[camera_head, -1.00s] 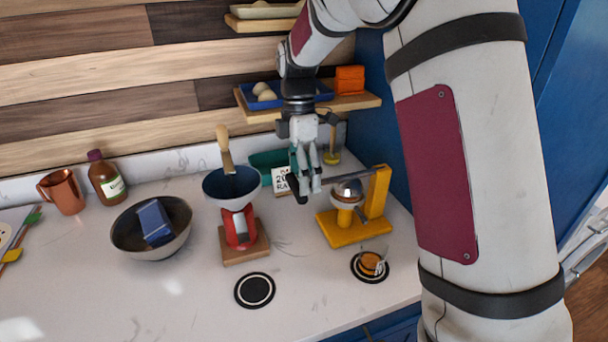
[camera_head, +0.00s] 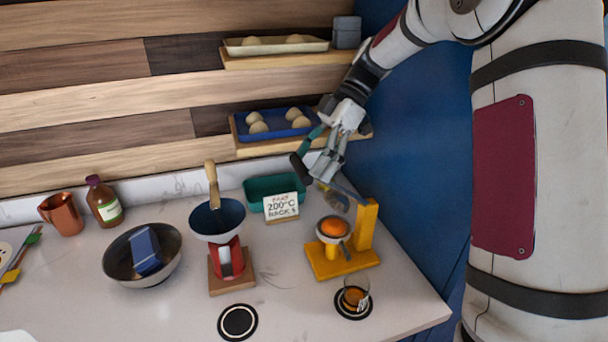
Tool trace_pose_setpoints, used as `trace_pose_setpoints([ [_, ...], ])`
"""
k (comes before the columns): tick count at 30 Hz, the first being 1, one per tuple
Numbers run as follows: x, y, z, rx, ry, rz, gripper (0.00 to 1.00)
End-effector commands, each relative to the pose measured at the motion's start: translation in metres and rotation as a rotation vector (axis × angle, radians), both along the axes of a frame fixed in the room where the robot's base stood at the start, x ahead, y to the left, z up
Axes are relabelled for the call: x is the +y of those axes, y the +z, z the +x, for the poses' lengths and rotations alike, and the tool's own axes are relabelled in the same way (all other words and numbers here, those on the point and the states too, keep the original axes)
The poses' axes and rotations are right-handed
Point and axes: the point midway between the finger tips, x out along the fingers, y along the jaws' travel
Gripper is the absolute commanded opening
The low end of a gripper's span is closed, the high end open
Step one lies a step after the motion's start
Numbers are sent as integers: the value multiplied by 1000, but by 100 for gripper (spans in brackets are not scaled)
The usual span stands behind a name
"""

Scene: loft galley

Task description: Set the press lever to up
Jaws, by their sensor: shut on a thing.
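The yellow juice press (camera_head: 343,262) stands on the counter at the right, with an orange half (camera_head: 334,226) showing in its cup. Its blue-grey lever (camera_head: 345,190) slopes up and left from the top of the yellow post. The lever's dark handle (camera_head: 299,168) is raised well above the cup, and the grey press dome (camera_head: 335,202) hangs clear of the orange. My gripper (camera_head: 321,170) is shut on the lever near its handle end. The fingers partly hide the grip point.
A glass (camera_head: 355,297) stands on a black coaster in front of the press. A sign (camera_head: 281,206), a teal tray (camera_head: 262,189) and a red scale (camera_head: 228,262) with a blue bowl stand to the left. A shelf (camera_head: 247,151) with a blue tray is close behind my gripper.

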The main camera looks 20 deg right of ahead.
Motion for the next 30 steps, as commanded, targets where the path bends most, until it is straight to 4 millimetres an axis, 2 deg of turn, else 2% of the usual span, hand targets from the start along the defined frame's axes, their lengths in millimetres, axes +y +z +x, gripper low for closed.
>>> trace_pose_setpoints([
  [1, -5, 6, -9, 18, 18, -7, 26],
  [5, -20, 18, -9, 19, 17, -13, 24],
  [6, -24, 21, -8, 19, 16, -12, 1],
  [8, -30, 26, -8, 19, 15, -12, 0],
  [21, -28, 24, -5, 14, 11, -12, 99],
  [30, -27, 24, -4, 13, 11, -12, 100],
])
